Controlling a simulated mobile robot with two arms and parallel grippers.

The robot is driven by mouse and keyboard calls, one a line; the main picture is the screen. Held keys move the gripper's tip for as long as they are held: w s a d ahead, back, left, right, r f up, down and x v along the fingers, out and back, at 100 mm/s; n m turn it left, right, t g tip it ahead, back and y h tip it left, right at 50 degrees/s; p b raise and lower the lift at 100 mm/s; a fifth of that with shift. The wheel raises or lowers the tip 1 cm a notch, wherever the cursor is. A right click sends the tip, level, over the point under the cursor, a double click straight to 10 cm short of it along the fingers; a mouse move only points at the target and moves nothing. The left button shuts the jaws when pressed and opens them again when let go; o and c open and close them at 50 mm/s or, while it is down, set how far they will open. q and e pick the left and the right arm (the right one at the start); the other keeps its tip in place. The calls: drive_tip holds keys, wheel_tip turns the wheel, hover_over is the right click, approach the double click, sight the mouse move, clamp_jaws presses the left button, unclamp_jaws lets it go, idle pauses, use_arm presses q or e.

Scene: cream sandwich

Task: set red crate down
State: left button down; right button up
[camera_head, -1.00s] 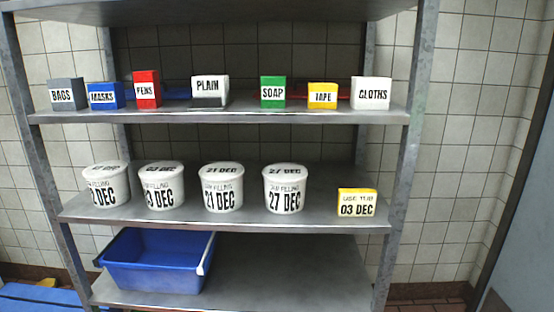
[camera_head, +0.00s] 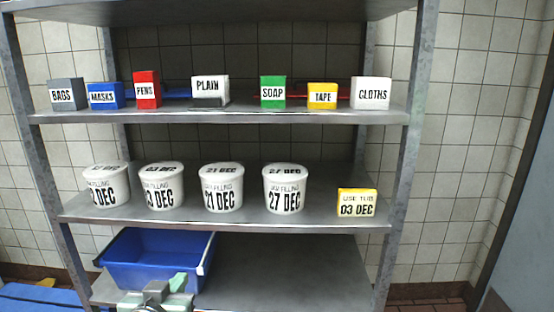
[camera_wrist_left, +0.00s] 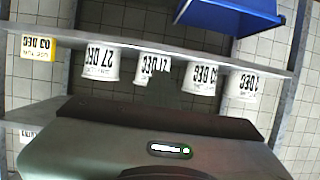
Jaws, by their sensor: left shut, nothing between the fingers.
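No red crate is clearly seen in either view. A thin red strip (camera_head: 293,97) shows behind the green and yellow boxes on the upper shelf; I cannot tell what it belongs to. A blue crate (camera_head: 150,275) stands on the low shelf at the left; it also shows upside down in the left wrist view (camera_wrist_left: 235,14). My left gripper (camera_head: 160,290) is at the bottom edge of the head view, in front of the blue crate, shut and empty. My right gripper is not in view.
The low shelf (camera_head: 290,275) is bare right of the blue crate. The middle shelf (camera_head: 240,222) holds several white dated tubs and a yellow date box (camera_head: 357,202). Labelled boxes line the upper shelf (camera_head: 330,115). Metal posts (camera_head: 400,170) flank the shelves.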

use_arm(q)
drive_tip(key=r, duration=0.1)
drive_tip(key=s+r, duration=0.1)
drive_tip(key=r, duration=0.3)
drive_tip(key=shift+s+r, duration=0.1)
drive_tip(key=shift+s, duration=0.2)
